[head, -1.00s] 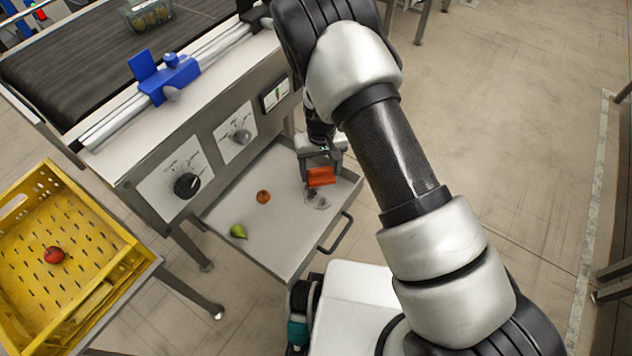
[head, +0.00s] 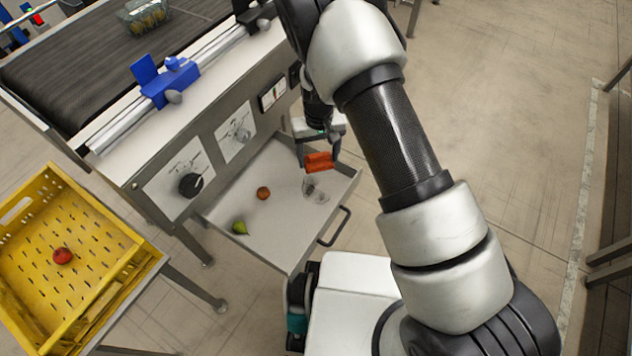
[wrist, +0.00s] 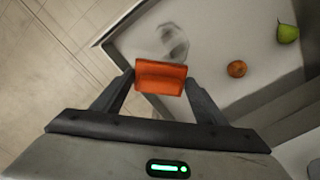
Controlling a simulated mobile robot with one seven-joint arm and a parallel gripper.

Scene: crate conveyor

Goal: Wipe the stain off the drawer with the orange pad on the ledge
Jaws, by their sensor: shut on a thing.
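My gripper (head: 318,155) is shut on the orange pad (head: 318,162), and the wrist view shows the pad (wrist: 160,77) between its two fingers. The open drawer (head: 272,233) is pulled out below the machine's front panel. The stain (head: 315,189) is a grey, smudgy ring on the drawer floor near its right end, and it also shows in the wrist view (wrist: 173,42) just beyond the pad. The pad is over the drawer beside the stain; I cannot tell whether it touches the floor.
A green pear (head: 240,227) and a small orange fruit (head: 263,193) lie in the drawer, left of the stain. A yellow crate (head: 100,215) with a red fruit (head: 62,256) stands at left. A blue clamp-like block (head: 170,80) sits on the conveyor's rail.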

